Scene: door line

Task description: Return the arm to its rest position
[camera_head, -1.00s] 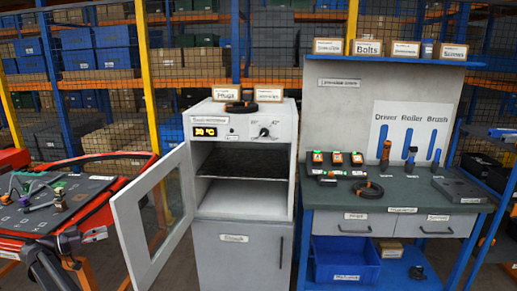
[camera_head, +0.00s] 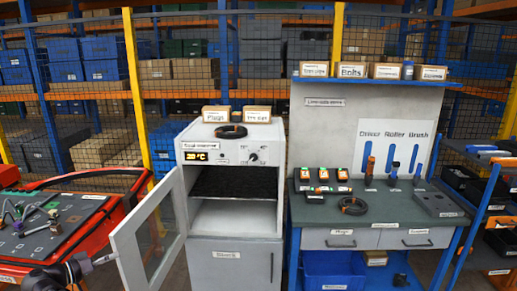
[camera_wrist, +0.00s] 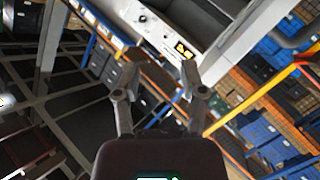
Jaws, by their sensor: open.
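My gripper (camera_wrist: 157,92) shows in the wrist view with its two fingers apart and nothing between them. In the head view the dark end of my arm shows at the lower left, in front of the red cart and close to the open oven door. The oven (camera_head: 232,165) is a white cabinet with a lit display, and its door (camera_head: 147,240) stands open to the left. The inside holds a dark rack (camera_head: 233,182) with no object seen on it. The wrist view is tilted and shows the oven's control panel (camera_wrist: 160,30) beyond the fingers.
A red cart (camera_head: 110,222) with tools on its dark top stands at the left. A workbench (camera_head: 382,207) with battery packs, a coiled cable and tool holders stands at the right. Wire mesh and shelving are behind.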

